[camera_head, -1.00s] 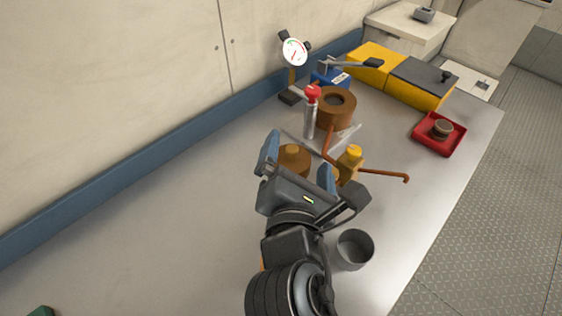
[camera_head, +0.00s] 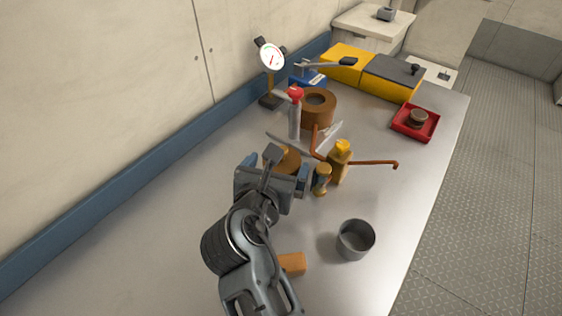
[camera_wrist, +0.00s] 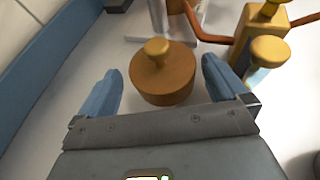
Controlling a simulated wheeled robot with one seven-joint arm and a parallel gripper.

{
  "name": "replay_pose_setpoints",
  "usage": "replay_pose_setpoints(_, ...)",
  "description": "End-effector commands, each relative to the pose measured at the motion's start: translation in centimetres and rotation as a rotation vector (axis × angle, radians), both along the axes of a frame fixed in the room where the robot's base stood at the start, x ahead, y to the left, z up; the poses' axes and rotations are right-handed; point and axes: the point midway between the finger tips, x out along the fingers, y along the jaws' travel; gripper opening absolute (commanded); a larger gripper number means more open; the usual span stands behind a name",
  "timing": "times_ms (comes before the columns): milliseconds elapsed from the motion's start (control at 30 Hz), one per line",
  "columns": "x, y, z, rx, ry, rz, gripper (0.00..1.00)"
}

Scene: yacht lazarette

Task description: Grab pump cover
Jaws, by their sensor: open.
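The pump cover looks to be the round brown-orange lid with a small knob on top; it shows in the wrist view (camera_wrist: 163,75) and, partly hidden by my gripper, in the head view (camera_head: 284,160). It sits upright on the bench. My gripper (camera_wrist: 162,85) is open, with one blue finger to the left of the lid and one to the right. White gaps show between the lid and both fingers. In the head view my gripper (camera_head: 281,172) is low over the bench beside the lid.
Behind are a brown pump housing (camera_head: 318,108), a red-topped cylinder (camera_head: 295,115) and a copper pipe (camera_head: 375,163). A grey cup (camera_head: 356,240) stands front right. The bench's left side is clear.

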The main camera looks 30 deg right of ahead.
Motion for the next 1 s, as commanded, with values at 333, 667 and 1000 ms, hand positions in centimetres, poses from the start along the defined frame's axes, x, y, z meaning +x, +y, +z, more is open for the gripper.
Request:
replay_pose_setpoints(333, 1.9, -2.3, -1.4, -0.001, 0.001, -0.002, 1.00)
replay_pose_setpoints(667, 2.0, -2.3, -1.4, 0.000, -0.001, 0.000, 0.92)
replay_pose_setpoints(1000, 2.0, -2.3, -1.4, 0.000, 0.000, -0.001, 0.60)
